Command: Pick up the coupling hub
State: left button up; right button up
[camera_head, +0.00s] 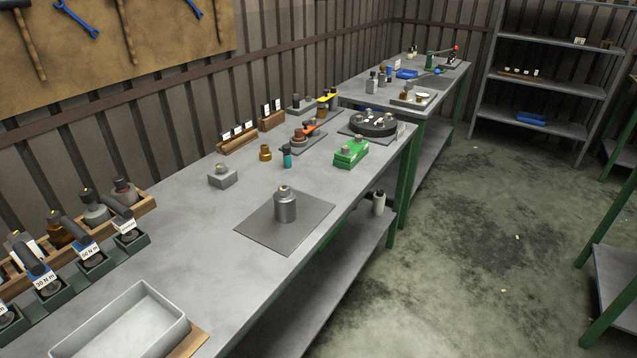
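No part is clearly marked as the coupling hub, and I cannot tell which one it is. A grey metal cylinder (286,208) with a small knob on top stands upright on a dark square mat (258,232). A small brass stepped part (265,153) stands on the bench behind it. A grey block (222,178) with a small fitting on top sits to the left. A green block (350,153) holding small metal pieces lies to the right. Neither of my grippers is in view.
An empty grey tray (128,328) lies at the near left, beside green tool stands (92,262) with labelled tools. A teal bottle (287,157) and a round dark carousel (374,124) stand farther back. The bench (190,225) between tray and mat is clear.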

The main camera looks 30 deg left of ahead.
aim_at(285, 208)
jog(key=i+u, duration=0.2)
jog(key=u, duration=0.5)
